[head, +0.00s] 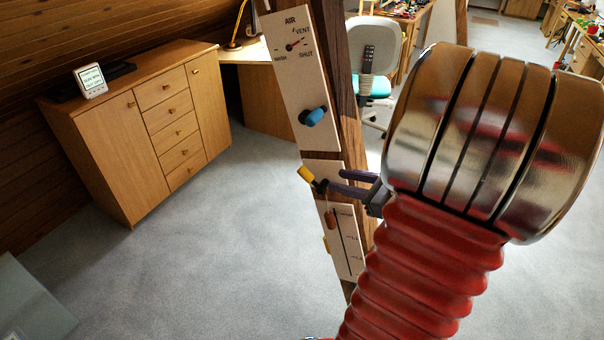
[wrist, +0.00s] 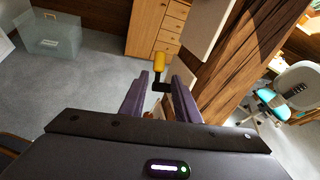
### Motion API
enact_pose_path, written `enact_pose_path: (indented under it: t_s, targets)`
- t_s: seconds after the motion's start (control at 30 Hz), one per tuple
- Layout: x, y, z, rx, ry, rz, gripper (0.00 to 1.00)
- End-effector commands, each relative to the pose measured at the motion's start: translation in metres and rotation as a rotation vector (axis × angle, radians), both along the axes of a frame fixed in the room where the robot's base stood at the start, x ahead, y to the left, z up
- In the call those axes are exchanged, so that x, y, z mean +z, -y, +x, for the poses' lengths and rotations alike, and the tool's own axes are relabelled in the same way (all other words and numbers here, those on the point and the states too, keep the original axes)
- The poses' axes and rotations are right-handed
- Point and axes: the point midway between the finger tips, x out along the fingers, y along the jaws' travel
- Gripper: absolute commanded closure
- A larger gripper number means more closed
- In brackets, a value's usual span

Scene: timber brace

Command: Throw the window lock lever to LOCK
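The lever (head: 307,174) has a yellow grip on a dark arm and sits on a small pale plate (head: 337,169) on the timber brace. Its yellow grip points up and left in the head view. In the wrist view the lever (wrist: 159,63) stands upright, its dark lower part between my fingertips. My gripper (head: 336,181) is beside the lever, its purple fingers pointing at it. In the wrist view my gripper (wrist: 161,81) has its fingers spread, with gaps beside the lever. I cannot tell whether a finger touches it. No LOCK marking is legible.
The timber brace (head: 343,75) also carries an AIR panel (head: 280,50) with a blue knob (head: 314,117) above the lever. A slider panel (head: 347,243) is below. A wooden cabinet (head: 120,160) stands left, an office chair (head: 374,45) behind. The grey floor between is clear.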

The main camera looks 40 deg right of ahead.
Motion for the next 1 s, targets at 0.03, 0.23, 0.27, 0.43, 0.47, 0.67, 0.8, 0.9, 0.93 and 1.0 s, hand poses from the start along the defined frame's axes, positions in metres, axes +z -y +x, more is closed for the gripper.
enact_pose_path:
  t_s: [0.03,0.23,0.27,0.43,0.47,0.67,0.8,0.9,0.93,1.0]
  targets:
    - [0.000,0.000,0.000,0.001,0.000,-0.001,0.71]
    - [0.000,-0.001,0.001,0.004,-0.001,-0.002,0.71]
    - [0.000,-0.001,0.001,0.004,-0.001,-0.002,0.71]
    - [-0.003,-0.002,0.008,0.006,-0.001,-0.001,0.71]
    - [-0.004,-0.002,0.011,0.006,-0.001,-0.002,0.71]
    - [-0.013,-0.005,0.031,0.008,-0.001,-0.001,0.71]
    - [-0.020,-0.007,0.048,0.007,-0.002,-0.001,0.71]
    - [-0.024,-0.008,0.059,0.008,-0.002,-0.001,0.71]
    - [-0.026,-0.008,0.063,0.007,-0.002,-0.002,0.71]
    - [-0.029,-0.009,0.072,0.007,-0.002,-0.001,0.71]
